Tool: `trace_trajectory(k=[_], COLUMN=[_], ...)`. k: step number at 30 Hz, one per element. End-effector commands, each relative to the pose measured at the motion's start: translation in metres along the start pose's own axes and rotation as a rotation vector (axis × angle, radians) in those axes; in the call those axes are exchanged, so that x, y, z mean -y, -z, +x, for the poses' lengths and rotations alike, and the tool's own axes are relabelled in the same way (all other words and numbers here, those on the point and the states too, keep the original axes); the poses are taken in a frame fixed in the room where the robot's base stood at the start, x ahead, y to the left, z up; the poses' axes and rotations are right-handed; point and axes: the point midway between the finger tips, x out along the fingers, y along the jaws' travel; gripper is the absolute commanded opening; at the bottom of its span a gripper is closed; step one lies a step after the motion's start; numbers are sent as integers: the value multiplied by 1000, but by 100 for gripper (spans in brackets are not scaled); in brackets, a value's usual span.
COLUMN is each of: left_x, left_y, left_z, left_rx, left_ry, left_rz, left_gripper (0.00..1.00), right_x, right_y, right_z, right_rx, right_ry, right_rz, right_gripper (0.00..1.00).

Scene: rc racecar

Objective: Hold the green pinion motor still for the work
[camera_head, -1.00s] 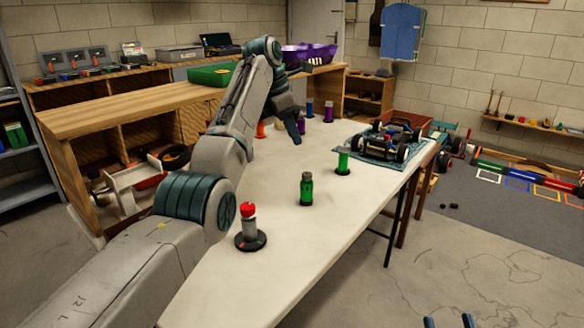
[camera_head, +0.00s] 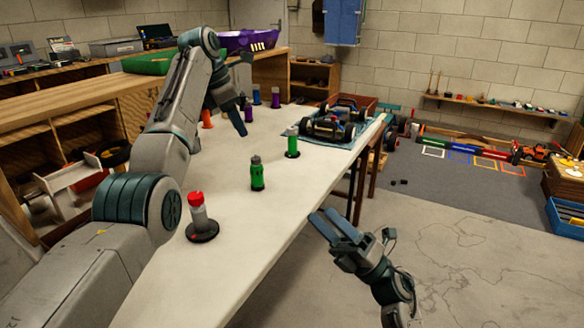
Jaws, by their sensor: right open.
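A green cylinder (camera_head: 257,174) with a dark top stands upright on the pale table (camera_head: 228,245). A second green piece (camera_head: 292,143) with a pale top stands on a black base farther back. I cannot tell for sure which is the green pinion motor. My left gripper (camera_head: 240,123) hangs over the table, behind and left of both and apart from them. Its jaws are seen from the side, so their opening is unclear. My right gripper (camera_head: 323,219) is open and empty beyond the table's right edge, its blue fingers pointing toward the table.
A red-topped piece (camera_head: 198,217) on a black base stands at the near left. An RC car (camera_head: 331,122) sits on a blue mat at the far end. Orange, purple and blue pieces stand at the back. The table's middle is mostly bare.

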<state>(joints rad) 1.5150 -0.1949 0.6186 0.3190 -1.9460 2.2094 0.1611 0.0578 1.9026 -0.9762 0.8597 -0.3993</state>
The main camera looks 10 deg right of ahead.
Motion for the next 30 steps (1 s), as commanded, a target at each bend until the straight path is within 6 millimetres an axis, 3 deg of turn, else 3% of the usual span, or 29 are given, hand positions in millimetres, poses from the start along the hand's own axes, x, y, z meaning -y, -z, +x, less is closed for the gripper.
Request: trace_trajectory(k=[6,15,24,30], left_x=[0,0,0,0], left_y=[0,0,0,0], left_z=[0,0,0,0], left_rx=[0,0,0,0], left_ry=[0,0,0,0], left_rz=[0,0,0,0], left_gripper=[36,36,36,36], right_x=[57,127,156,163], right_y=[-16,-57,-98,-103], right_z=[49,95,111,115], right_rx=[-275,-686,-981,-1035], right_ry=[126,324,472,499], right_rz=[-349,-739,-926,-951], right_gripper=[57,57,57,57])
